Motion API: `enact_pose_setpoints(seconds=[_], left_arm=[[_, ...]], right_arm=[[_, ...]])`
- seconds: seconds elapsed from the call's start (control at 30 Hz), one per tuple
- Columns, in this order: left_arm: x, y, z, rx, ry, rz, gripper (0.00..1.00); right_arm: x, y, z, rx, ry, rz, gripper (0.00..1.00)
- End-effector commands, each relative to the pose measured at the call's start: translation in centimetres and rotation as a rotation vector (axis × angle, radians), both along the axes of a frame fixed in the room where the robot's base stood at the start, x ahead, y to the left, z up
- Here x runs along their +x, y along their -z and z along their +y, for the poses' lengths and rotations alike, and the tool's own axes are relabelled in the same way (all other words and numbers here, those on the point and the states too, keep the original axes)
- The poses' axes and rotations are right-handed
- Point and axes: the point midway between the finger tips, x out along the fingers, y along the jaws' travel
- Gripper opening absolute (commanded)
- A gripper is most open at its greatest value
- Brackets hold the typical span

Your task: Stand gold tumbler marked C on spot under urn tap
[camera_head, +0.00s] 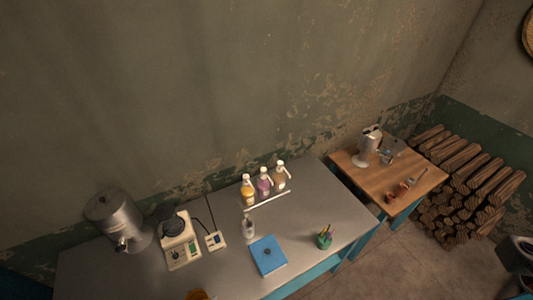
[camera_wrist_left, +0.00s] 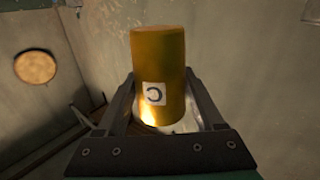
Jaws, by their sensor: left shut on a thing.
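The gold tumbler (camera_wrist_left: 158,60), with a white label marked C, fills the middle of the left wrist view. The letter appears reversed there. My left gripper (camera_wrist_left: 159,80) is shut on the tumbler, one finger on each side. In the head view, a small gold patch (camera_head: 197,295) at the bottom edge is probably the tumbler; I cannot make out the gripper clearly there. The grey metal urn (camera_head: 115,218) stands at the left end of the metal table, its tap (camera_head: 122,243) low on the front. The spot under the tap is not distinguishable. My right gripper is not in view.
On the metal table (camera_head: 315,210) are a cream device (camera_head: 180,243), a small meter (camera_head: 215,241), a small bottle (camera_head: 248,228), a blue book (camera_head: 268,255), a green pen cup (camera_head: 324,238) and racked bottles (camera_head: 264,187). A wooden table (camera_head: 410,190) and logs (camera_head: 465,180) lie right.

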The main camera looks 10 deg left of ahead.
Motion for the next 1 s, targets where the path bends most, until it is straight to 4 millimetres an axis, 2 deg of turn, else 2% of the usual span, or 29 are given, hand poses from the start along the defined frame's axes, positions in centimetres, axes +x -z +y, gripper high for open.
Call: enact_pose_setpoints(seconds=[0.63, 1.0], left_arm=[[0.0, 0.0, -0.1, 0.000, 0.003, -0.001, 0.13], [-1.6, 0.3, -2.8, -0.005, 0.041, -0.003, 0.13]], right_arm=[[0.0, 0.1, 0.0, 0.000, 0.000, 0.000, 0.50], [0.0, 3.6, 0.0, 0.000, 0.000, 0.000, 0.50]])
